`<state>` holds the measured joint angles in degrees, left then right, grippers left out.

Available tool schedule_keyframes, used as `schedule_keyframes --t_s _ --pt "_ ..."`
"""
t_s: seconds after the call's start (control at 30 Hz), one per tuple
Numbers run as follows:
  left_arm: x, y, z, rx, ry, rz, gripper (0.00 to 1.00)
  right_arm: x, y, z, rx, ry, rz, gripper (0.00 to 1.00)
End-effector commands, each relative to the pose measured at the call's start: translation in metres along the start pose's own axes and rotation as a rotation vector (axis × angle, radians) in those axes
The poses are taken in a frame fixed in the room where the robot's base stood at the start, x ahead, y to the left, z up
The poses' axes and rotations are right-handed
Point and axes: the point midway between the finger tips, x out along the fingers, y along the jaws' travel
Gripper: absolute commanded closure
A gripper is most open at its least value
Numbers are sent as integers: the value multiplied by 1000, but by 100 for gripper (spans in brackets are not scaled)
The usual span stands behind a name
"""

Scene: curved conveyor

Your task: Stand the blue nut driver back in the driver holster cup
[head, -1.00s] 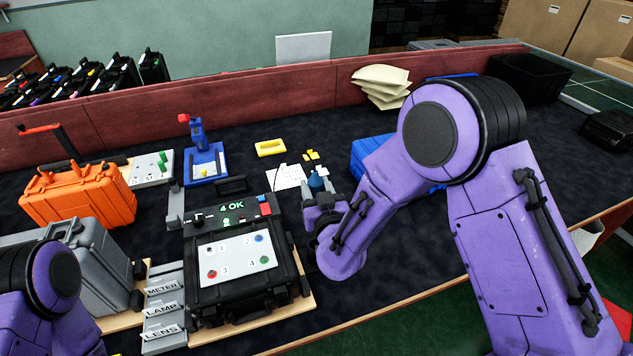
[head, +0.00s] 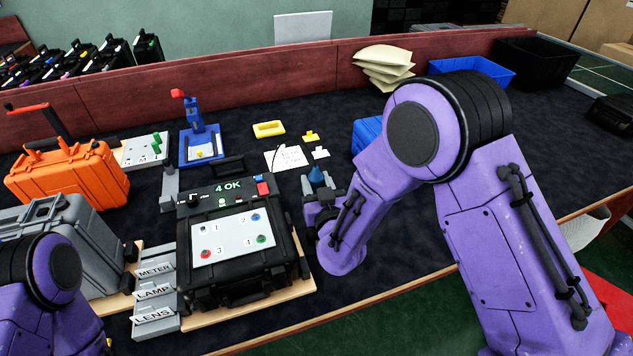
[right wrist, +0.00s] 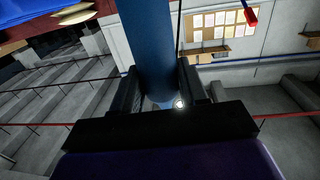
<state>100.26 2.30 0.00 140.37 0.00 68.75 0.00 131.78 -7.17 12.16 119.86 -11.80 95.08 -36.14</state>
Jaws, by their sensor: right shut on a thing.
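The blue nut driver (head: 316,178) shows as a dark blue tip above my right gripper (head: 322,195), which is shut on it to the right of the black tester case. In the right wrist view the driver (right wrist: 147,45) is a thick blue cylinder, roughly upright between the two black fingers of my right gripper (right wrist: 158,88). Its lower part is hidden by the gripper. A grey upright piece (head: 305,187) stands just left of the gripper; I cannot tell whether it is the holster cup. My left gripper is out of view; only its arm shows at bottom left.
The black tester case (head: 240,285) reads "4 OK". Left of it are grey labelled trays (head: 155,292), a grey case (head: 85,245) and an orange case (head: 70,182). A blue fixture (head: 203,150) stands behind. A blue bin (head: 368,132) is partly behind my right arm.

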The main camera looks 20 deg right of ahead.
Motion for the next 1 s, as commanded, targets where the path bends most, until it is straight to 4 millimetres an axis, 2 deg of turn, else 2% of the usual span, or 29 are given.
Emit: schedule_keyframes --t_s 0.03,0.5,0.9,0.93,1.0 --pt "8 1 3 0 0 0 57 0 0 9 0 2 0 100" --pt "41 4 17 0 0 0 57 1 0 51 0 2 1 100" --pt "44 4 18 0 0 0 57 1 0 56 0 2 0 100" --pt "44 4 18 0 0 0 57 1 0 56 0 2 0 47" --pt "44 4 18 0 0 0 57 1 0 56 0 2 0 24"
